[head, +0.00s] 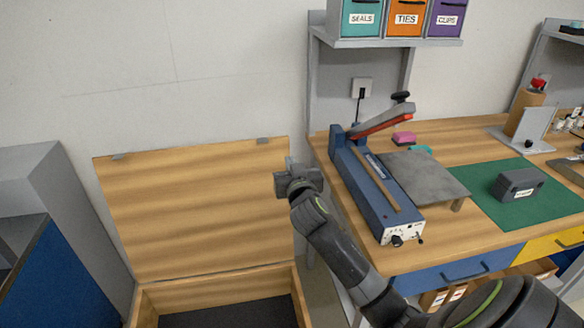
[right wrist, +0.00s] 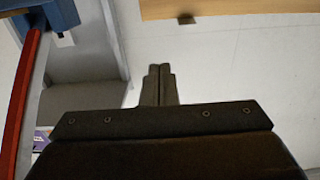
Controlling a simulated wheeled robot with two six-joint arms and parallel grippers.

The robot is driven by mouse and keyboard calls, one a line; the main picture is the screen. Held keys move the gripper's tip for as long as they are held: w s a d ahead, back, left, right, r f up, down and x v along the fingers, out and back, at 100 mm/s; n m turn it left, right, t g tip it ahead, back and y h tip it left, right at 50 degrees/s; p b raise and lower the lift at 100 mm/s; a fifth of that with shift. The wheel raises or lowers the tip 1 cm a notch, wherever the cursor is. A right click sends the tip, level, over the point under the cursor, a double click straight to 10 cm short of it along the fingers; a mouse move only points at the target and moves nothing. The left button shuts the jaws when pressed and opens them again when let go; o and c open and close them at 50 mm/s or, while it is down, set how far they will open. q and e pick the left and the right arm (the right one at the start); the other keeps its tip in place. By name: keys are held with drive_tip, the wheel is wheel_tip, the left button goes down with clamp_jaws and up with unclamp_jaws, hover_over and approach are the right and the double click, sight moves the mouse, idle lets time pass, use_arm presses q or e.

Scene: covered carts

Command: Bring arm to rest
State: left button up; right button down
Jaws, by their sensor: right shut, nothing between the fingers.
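My right arm comes in from the bottom right in the head view. Its dark grey gripper (head: 290,172) is raised in front of the right edge of an open wooden lid (head: 190,210). In the right wrist view the two fingers of this gripper (right wrist: 159,70) are together, with nothing between them. The gripper is to the left of the blue sealer (head: 368,185) on the workbench, apart from it. My left gripper is in neither view.
The lid belongs to a wooden box (head: 220,282) with a dark inside. The workbench (head: 350,230) holds a grey plate (head: 425,174) and a grey block (head: 518,184) on a green mat (head: 490,207). Labelled bins (head: 406,17) stand on a shelf above. A blue-sided grey cabinet (head: 50,270) is at left.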

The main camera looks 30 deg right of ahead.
drive_tip(key=shift+s+a+r, duration=0.1)
drive_tip(key=shift+s+a, duration=0.1)
drive_tip(key=shift+s, duration=0.3)
wheel_tip(320, 180, down, 20)
drive_tip(key=s+d+n+g+y, duration=0.1)
drive_tip(key=s+n+g+y, duration=0.1)
drive_tip(key=s+g, duration=0.15)
drive_tip(key=s+f+g+y, duration=0.1)
drive_tip(key=s+f+g, duration=0.1)
drive_tip(key=s+f, duration=0.35)
drive_tip(key=s+f+n+g, duration=0.1)
drive_tip(key=s+f, duration=0.1)
drive_tip(key=f, duration=0.7)
drive_tip(key=s+f+g+y, duration=0.15)
drive_tip(key=s+f, duration=0.25)
drive_tip(key=f, duration=0.4)
drive_tip(key=s+a+f+g, duration=0.2)
drive_tip(key=s+f, duration=0.4)
drive_tip(key=s, duration=0.6)
drive_tip(key=s+a+f+g+y, duration=0.1)
drive_tip(key=s+a+f+g, duration=0.2)
drive_tip(key=s+f, duration=0.4)
drive_tip(key=s+a+f+g, duration=0.2)
drive_tip(key=s+f, duration=0.4)
drive_tip(key=s, duration=1.3)
drive_tip(key=shift+a+f+n, duration=0.2)
drive_tip(key=shift+a+n, duration=0.2)
drive_tip(key=shift+a, duration=0.4)
